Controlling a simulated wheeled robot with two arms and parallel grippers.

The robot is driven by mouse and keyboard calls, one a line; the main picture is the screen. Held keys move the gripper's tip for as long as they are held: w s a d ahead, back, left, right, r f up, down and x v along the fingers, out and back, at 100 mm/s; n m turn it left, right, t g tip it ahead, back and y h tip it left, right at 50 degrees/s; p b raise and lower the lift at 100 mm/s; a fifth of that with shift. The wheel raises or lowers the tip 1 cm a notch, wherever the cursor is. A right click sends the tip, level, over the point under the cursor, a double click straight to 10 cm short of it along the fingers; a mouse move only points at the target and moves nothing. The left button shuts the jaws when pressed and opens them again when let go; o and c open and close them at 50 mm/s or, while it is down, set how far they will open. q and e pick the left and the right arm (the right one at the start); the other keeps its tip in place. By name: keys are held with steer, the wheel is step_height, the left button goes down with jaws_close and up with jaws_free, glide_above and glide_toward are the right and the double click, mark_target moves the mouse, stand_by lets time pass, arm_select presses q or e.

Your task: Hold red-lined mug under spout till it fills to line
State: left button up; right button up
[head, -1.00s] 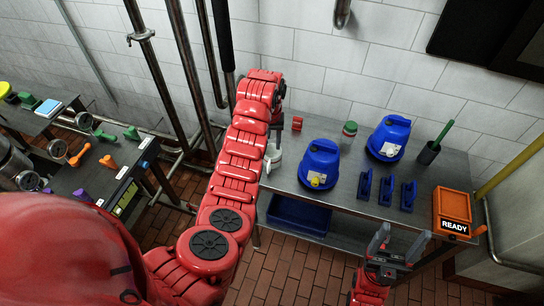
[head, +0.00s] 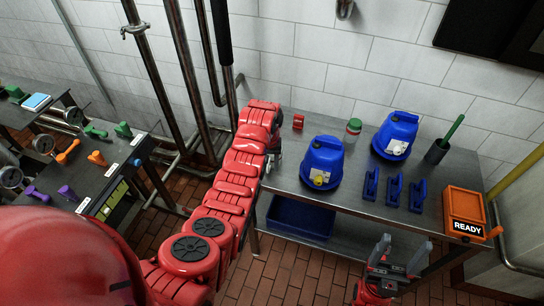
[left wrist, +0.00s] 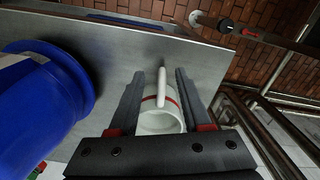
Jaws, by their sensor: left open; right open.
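The white mug with a red line (left wrist: 158,122) is on the grey metal table, between the two fingers of my left gripper (left wrist: 160,78) in the left wrist view. Its handle points along the fingers. The fingers are open, with a gap visible on the right side. In the head view my left gripper (head: 273,160) is mostly hidden behind its own red arm, and the mug cannot be made out. A blue dispenser with a yellow tap (head: 323,160) stands right of it. My right gripper (head: 398,260) is open and empty before the table.
On the metal table (head: 345,205) are a second blue dispenser (head: 396,133), blue levers (head: 394,190), a green-and-red jar (head: 352,130), a red block (head: 298,122) and an orange READY box (head: 463,213). A blue bin (head: 300,220) sits below. Valves (head: 68,152) stand left.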

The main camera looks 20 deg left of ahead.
arm_select(q)
steer(key=shift+w+a+f+p, duration=0.15)
steer(key=shift+f+p, duration=0.55)
steer(key=shift+f, duration=1)
jaws_close()
